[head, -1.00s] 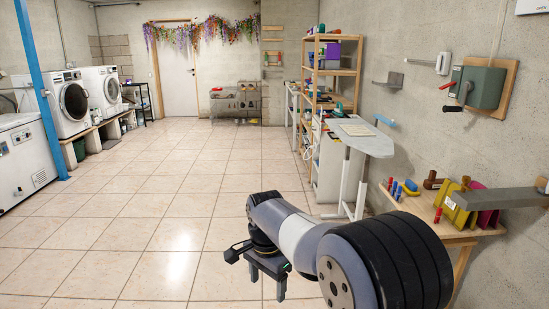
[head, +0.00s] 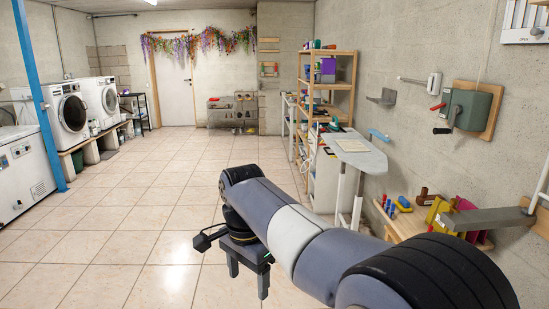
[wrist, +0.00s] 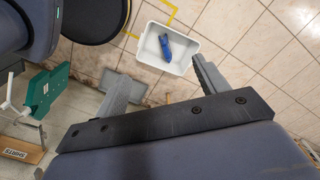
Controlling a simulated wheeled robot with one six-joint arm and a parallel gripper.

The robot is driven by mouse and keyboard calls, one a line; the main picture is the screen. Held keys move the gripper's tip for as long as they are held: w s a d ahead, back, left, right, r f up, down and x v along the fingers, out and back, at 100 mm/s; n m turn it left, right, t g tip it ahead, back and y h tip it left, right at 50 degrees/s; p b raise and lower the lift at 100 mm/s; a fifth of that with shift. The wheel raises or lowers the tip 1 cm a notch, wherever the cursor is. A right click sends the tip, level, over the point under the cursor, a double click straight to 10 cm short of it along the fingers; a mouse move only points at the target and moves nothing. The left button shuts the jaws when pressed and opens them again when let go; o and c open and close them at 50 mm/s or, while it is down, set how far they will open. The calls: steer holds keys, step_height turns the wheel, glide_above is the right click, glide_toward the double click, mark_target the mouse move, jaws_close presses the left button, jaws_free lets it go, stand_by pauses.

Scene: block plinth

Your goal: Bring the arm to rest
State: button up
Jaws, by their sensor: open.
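My gripper (head: 248,278) hangs from the front end of my arm, above the tiled floor in the lower middle of the head view. Its two fingers stand apart with nothing between them. In the wrist view my gripper (wrist: 163,72) shows its two grey fingers spread wide. My arm stretches from the lower right of the head view toward the middle, close to level. The arm's base is out of the picture.
The wrist view shows a white bin (wrist: 182,66) on the floor with a blue thing (wrist: 167,47) in it. In the head view, a small wooden table (head: 408,226) with coloured items and an ironing board (head: 358,157) stand right. Open floor (head: 140,200) lies left.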

steer(key=s+a+r+p, duration=0.1)
steer(key=s+r+p, duration=0.1)
steer(key=r, duration=0.4)
steer(key=shift+s, duration=0.65)
